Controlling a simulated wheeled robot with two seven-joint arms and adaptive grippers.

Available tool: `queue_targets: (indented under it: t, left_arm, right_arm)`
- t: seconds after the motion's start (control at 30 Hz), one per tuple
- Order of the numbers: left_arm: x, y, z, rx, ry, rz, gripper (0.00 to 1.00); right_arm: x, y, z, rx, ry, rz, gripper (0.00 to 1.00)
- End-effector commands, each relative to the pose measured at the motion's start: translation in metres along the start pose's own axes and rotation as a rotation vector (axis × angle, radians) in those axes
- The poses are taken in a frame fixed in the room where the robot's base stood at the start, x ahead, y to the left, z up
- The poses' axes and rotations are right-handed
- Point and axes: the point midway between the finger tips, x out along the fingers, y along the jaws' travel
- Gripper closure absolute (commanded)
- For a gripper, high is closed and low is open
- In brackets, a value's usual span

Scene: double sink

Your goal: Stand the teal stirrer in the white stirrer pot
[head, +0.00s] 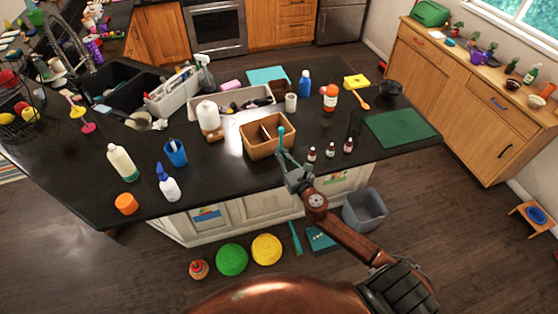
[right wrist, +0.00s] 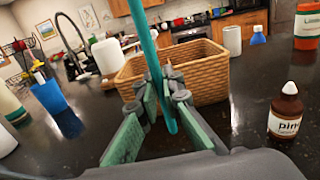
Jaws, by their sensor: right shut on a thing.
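The teal stirrer (head: 281,136) is in my right gripper (head: 284,157), whose jaws are shut on it. It stands nearly upright, in front of the right side of the wicker basket (head: 258,152) in the head view. In the right wrist view the stirrer (right wrist: 148,45) rises between the green-padded fingers (right wrist: 160,98), slightly tilted, its top cut off by the frame. A white cup, apparently the stirrer pot (head: 291,103), stands on the counter behind the basket; it also shows in the right wrist view (right wrist: 232,41). My left gripper is out of view.
Several small brown bottles (head: 330,150) stand right of my gripper. An orange-and-white bottle (head: 330,98) and a blue bottle (head: 305,84) are near the pot. A grey tray (head: 235,102) lies left of it. The green mat (head: 400,128) at right is bare.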

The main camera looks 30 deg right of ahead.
Motion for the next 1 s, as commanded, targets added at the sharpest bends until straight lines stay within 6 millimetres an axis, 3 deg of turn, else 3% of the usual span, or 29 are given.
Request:
queue_targets:
  t: [0.3,0.73,0.77,1.0]
  left_arm:
    - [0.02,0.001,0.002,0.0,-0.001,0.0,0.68]
    - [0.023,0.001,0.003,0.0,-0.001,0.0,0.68]
    - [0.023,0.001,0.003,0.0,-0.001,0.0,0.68]
    - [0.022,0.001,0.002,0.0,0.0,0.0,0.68]
  right_arm:
    - [0.006,-0.003,-0.037,0.001,0.001,-0.001,1.0]
    - [0.006,-0.003,-0.042,0.0,0.0,0.0,1.0]
    - [0.006,-0.003,-0.042,0.0,0.0,0.0,0.92]
    - [0.006,-0.003,-0.041,0.0,0.0,0.0,0.76]
